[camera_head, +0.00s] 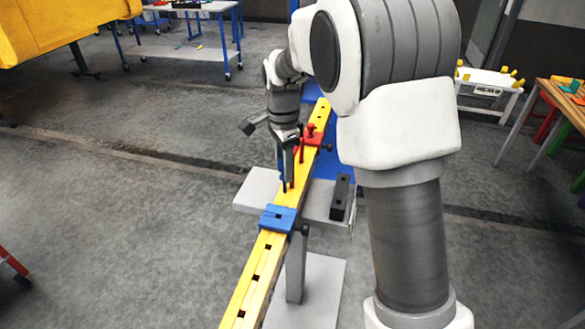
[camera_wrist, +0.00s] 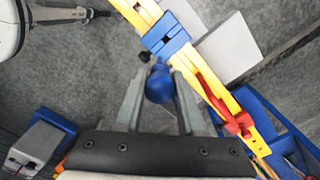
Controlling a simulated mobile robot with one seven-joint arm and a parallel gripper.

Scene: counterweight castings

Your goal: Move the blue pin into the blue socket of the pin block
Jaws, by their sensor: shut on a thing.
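My gripper (camera_wrist: 160,95) is shut on the blue pin, whose rounded blue head (camera_wrist: 159,84) sits between the fingers in the wrist view. In the head view my gripper (camera_head: 287,178) points down over the yellow beam, and the thin blue shaft of the pin (camera_head: 283,182) shows at its tip. The blue block (camera_head: 278,219) with a small dark opening sits across the beam, nearer the camera than the gripper. It also shows in the wrist view (camera_wrist: 166,36), above and apart from the pin head. I cannot tell whether the pin's lower end touches anything.
The yellow beam (camera_head: 262,262) with several dark slots runs lengthwise over a grey stand (camera_head: 250,190). A red piece (camera_head: 313,132) is on the beam behind my gripper. A black block (camera_head: 341,197) stands at the right. A tool table (camera_head: 205,7) and a wooden table (camera_head: 558,100) are farther off.

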